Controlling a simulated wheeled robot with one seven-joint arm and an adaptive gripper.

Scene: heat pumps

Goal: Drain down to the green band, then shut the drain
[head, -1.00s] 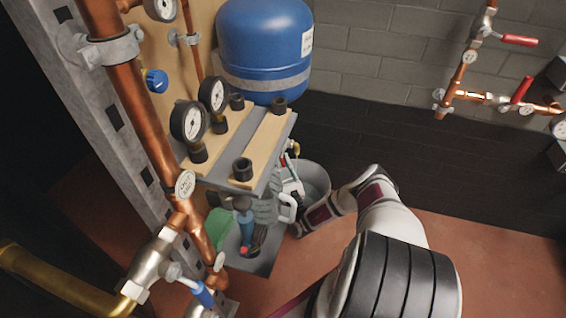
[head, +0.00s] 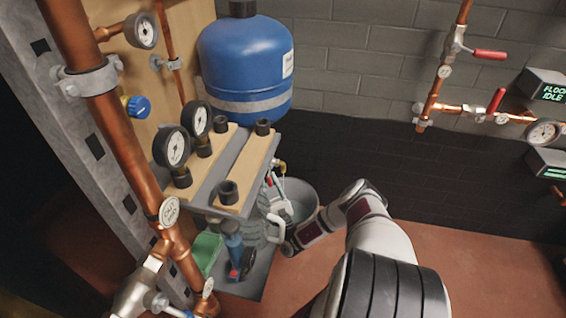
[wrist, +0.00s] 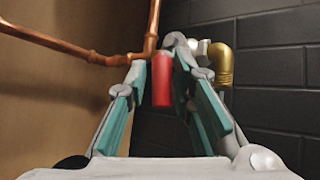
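In the wrist view a red handle (wrist: 162,80) hangs between the fingers of my gripper (wrist: 160,65), with a gap showing beside it. The fingers stand apart. A brass fitting (wrist: 222,64) is just right of the fingertips, and a copper pipe (wrist: 152,30) comes down behind them. In the head view my gripper (head: 274,190) is low behind the shelf, partly hidden. Two round dial gauges, the nearer gauge (head: 171,148) and the farther gauge (head: 196,121), stand on the shelf. A third gauge (head: 142,31) is at upper left. No green band is readable on them.
A grey bucket (head: 303,193) stands behind my gripper. The blue tank (head: 246,65) rises above the shelf (head: 258,172). A copper pipe (head: 115,150) runs down the left. Red-handled valves, including one lever (head: 489,54), are on the right wall. Red floor (head: 470,255) is clear at right.

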